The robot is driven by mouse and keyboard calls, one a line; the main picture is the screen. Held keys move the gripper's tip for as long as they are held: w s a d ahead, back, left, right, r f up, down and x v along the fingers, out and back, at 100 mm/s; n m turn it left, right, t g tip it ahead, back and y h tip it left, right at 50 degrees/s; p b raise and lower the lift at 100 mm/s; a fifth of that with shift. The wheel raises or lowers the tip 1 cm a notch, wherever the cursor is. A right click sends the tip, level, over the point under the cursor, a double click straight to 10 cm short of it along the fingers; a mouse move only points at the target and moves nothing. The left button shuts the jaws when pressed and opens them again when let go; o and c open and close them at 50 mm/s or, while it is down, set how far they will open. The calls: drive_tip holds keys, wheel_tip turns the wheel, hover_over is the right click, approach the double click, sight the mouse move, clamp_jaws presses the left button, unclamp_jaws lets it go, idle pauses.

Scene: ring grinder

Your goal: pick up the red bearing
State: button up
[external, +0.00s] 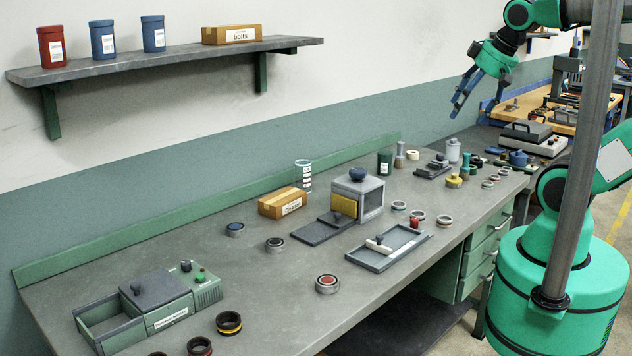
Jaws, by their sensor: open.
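The bearing with a red centre and grey outer ring (327,284) lies flat on the grey workbench (285,310), near its front edge in the middle of the external view. My gripper (459,106) hangs high above the back of the bench at the upper right. It is open, empty and far from the red bearing. A similar blue-centred bearing (235,229) and a dark-centred bearing (275,245) lie farther back to the left.
A grey tray (386,262) with a light-handled tool, a grey box with a yellow panel (344,203) and a cardboard box (283,203) stand behind the bearing. A green-grey machine (160,306) stands left. Bench around the bearing is clear.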

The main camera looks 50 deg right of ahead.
drive_tip(key=w+a+f+m+g, duration=0.2)
drive_tip(key=w+a+f, duration=0.1)
drive_tip(key=w+a, duration=0.6)
drive_tip(key=m+g, duration=0.4)
drive_tip(key=m, duration=0.1)
hover_over(327, 280)
wheel_tip(327, 280, down, 23)
drive_tip(key=shift+p, duration=0.45)
drive_tip(key=shift+f+b, duration=0.6)
drive_tip(key=shift+f, duration=3.65)
